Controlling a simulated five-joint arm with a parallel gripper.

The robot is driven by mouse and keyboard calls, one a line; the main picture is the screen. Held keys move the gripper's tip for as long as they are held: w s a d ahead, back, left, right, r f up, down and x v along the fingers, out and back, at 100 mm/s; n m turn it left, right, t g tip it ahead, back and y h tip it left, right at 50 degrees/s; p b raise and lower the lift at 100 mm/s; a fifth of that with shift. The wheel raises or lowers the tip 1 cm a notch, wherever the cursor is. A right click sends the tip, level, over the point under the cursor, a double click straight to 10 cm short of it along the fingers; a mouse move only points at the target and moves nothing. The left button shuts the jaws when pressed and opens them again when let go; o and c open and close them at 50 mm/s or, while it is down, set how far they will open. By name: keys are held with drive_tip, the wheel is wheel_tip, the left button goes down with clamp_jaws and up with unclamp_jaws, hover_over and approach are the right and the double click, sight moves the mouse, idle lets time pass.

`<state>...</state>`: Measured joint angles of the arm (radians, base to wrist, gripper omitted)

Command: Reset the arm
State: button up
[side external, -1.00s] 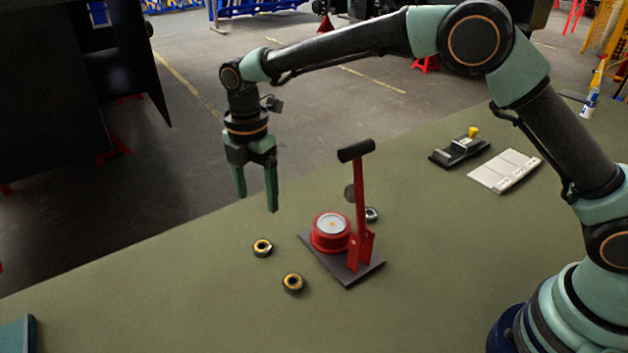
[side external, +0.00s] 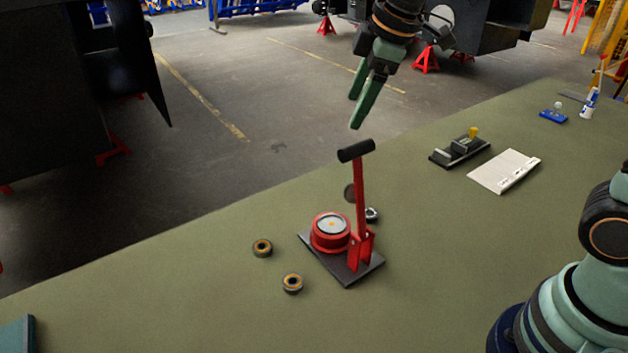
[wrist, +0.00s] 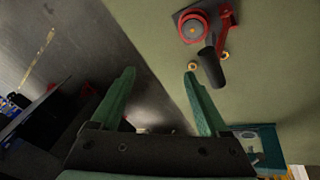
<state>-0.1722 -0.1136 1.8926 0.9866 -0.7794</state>
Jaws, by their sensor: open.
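My gripper (side external: 356,104) is raised high at the top middle of the side view, above and beyond the red press. Its two green fingers are apart and empty. In the wrist view the open fingers (wrist: 160,80) frame bare floor and the table's edge. The red press (side external: 331,232) stands on its dark plate on the green table, with its black-handled lever upright. It also shows in the wrist view (wrist: 192,27). My gripper touches nothing on the table.
Two bearing rings (side external: 262,248) (side external: 292,283) lie on the green table (side external: 180,290) near the press. A small metal ring (side external: 372,214) sits behind the lever. A black fixture (side external: 460,147), white card (side external: 504,171), blue item (side external: 553,114) and white bottle (side external: 589,103) stand farther right.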

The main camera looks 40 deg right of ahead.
drive_tip(key=s+d+f+m, duration=0.1)
drive_tip(key=s+d+m, duration=0.2)
drive_tip(key=s+m, duration=0.2)
drive_tip(key=s+d+f+m+t, duration=0.1)
drive_tip(key=s+d+f+m, duration=0.1)
drive_tip(key=s+d+m, duration=0.2)
drive_tip(key=s+m, duration=0.2)
drive_tip(key=s, duration=0.1)
drive_tip(key=shift+s+f+h, duration=0.15)
drive_tip(key=shift+f+h, duration=0.05)
drive_tip(key=shift+h, duration=0.2)
